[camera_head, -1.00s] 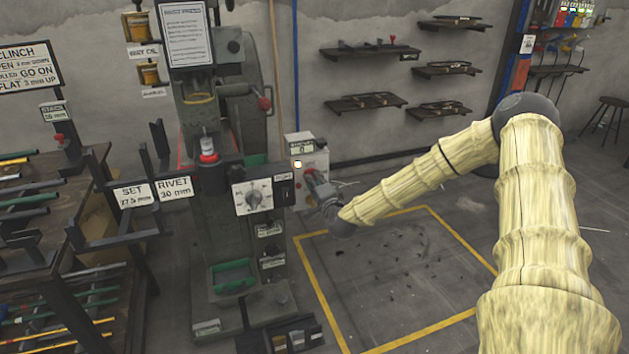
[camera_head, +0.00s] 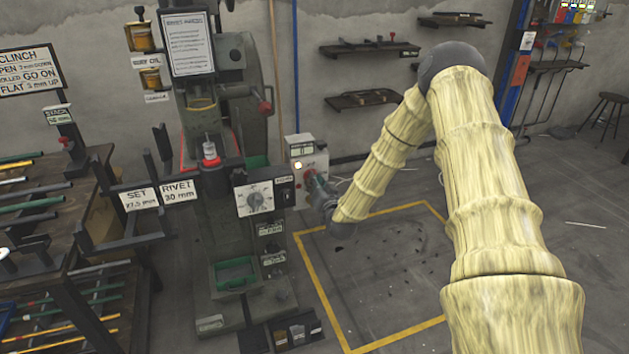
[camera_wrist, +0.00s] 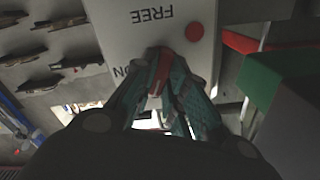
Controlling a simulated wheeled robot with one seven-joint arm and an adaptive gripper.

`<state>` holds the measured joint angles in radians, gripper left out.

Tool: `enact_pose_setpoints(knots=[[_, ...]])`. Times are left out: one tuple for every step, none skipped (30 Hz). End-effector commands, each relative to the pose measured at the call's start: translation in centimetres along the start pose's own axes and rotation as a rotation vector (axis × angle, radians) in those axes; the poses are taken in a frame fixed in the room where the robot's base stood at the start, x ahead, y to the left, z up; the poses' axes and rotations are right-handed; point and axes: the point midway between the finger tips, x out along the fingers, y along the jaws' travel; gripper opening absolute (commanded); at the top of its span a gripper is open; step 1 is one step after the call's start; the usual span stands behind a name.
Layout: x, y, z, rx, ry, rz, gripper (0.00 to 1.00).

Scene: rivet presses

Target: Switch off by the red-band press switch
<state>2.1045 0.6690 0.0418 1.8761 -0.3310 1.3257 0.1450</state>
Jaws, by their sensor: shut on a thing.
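The press (camera_head: 215,215) stands left of centre in the head view, with a red-banded part (camera_head: 210,153) at its front. A pale switch box (camera_head: 308,158) is on its right side, with a small display on top and a bright lamp. In the wrist view the box face (camera_wrist: 125,30) shows upside-down FREE lettering, a partly covered ON label and a round red button (camera_wrist: 195,31). My gripper (camera_head: 315,184) is at the front of the box. In the wrist view its teal-padded fingers (camera_wrist: 168,80) are closed around a red switch lever (camera_wrist: 158,72), largely hidden between them.
A rack of rods (camera_head: 40,215) stands at the left. Wall shelves (camera_head: 370,48) hang behind my arm. A stool (camera_head: 608,105) is far right.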

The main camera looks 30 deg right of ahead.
Motion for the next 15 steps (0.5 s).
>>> enact_pose_setpoints(knots=[[-0.14, 0.04, 0.15, -0.044, -0.005, 0.001, 0.00], [-0.14, 0.00, 0.18, -0.072, -0.006, 0.000, 0.00], [-0.15, 0.05, 0.20, -0.107, -0.007, 0.000, 0.00], [-0.16, 0.08, 0.22, -0.133, -0.007, 0.001, 0.00], [-0.15, 0.04, 0.24, -0.157, -0.007, 0.000, 0.00], [-0.16, 0.10, 0.23, -0.189, -0.007, 0.001, 0.00], [-0.17, 0.12, 0.24, -0.211, -0.006, 0.001, 0.00], [-0.16, 0.09, 0.25, -0.234, -0.006, 0.001, 0.00], [-0.16, 0.10, 0.25, -0.260, -0.006, 0.000, 0.00], [-0.17, 0.11, 0.25, -0.281, -0.006, 0.001, 0.00], [-0.17, 0.12, 0.26, -0.299, -0.007, 0.001, 0.00], [-0.17, 0.15, 0.26, -0.322, -0.007, 0.001, 0.00], [-0.17, 0.17, 0.26, -0.338, -0.007, 0.002, 0.00], [-0.17, 0.16, 0.26, -0.353, -0.007, 0.002, 0.00], [-0.16, 0.14, 0.27, -0.370, -0.007, 0.001, 0.00]])
